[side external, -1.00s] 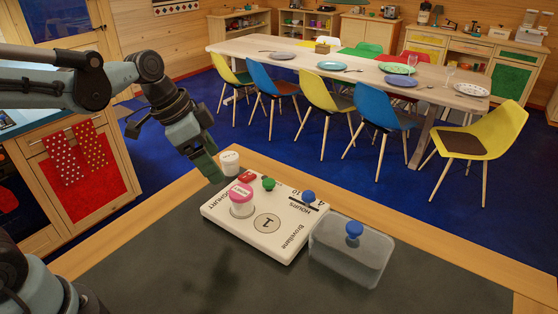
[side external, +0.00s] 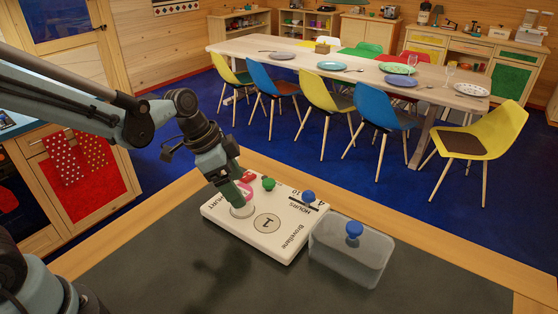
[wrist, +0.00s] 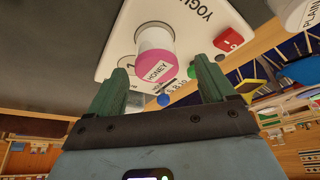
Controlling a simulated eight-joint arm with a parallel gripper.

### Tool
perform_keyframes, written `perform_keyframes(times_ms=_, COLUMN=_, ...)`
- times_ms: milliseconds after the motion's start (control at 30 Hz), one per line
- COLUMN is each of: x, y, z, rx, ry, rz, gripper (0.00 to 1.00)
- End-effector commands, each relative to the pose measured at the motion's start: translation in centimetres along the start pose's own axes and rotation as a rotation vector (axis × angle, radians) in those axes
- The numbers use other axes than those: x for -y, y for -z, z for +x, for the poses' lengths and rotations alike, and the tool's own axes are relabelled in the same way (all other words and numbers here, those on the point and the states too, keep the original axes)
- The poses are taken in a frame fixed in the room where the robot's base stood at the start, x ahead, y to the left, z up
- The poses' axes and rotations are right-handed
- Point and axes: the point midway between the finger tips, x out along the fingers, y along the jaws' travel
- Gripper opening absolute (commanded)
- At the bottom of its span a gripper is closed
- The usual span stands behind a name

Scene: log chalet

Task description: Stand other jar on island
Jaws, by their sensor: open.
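A white jar with a pink lid marked HONEY (wrist: 156,66) stands on the white yogurt maker (side external: 277,242). In the side view only part of this jar (side external: 242,210) shows below my fingers. A second white jar marked PLAIN (wrist: 298,13) is at the top right of the wrist view, off the maker; in the side view my gripper hides it. My gripper (side external: 238,195) is open and tilted down over the honey jar. In the wrist view its green fingers (wrist: 160,70) are apart, with the pink lid beyond and between them. I cannot tell whether they touch it.
A clear box-like cover with a blue knob (side external: 354,231) stands right of the maker on the dark island top (side external: 440,283). Green (side external: 268,184) and blue (side external: 308,197) knobs and a red switch (wrist: 229,40) rise from the maker. The island's right front is bare.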

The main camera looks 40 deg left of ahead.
Motion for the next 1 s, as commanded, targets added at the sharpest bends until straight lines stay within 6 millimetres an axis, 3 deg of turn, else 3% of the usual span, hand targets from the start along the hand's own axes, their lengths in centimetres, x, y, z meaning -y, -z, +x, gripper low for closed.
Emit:
perform_keyframes(times_ms=400, x=-0.4, y=0.2, z=4.4, rx=0.0, ry=0.001, rz=0.001, gripper=0.83)
perform_keyframes(times_ms=733, x=-0.4, y=0.1, z=4.8, rx=0.0, ry=0.001, rz=0.0, gripper=0.83)
perform_keyframes(times_ms=1000, x=-0.4, y=0.1, z=4.7, rx=0.0, ry=0.001, rz=0.0, gripper=0.42)
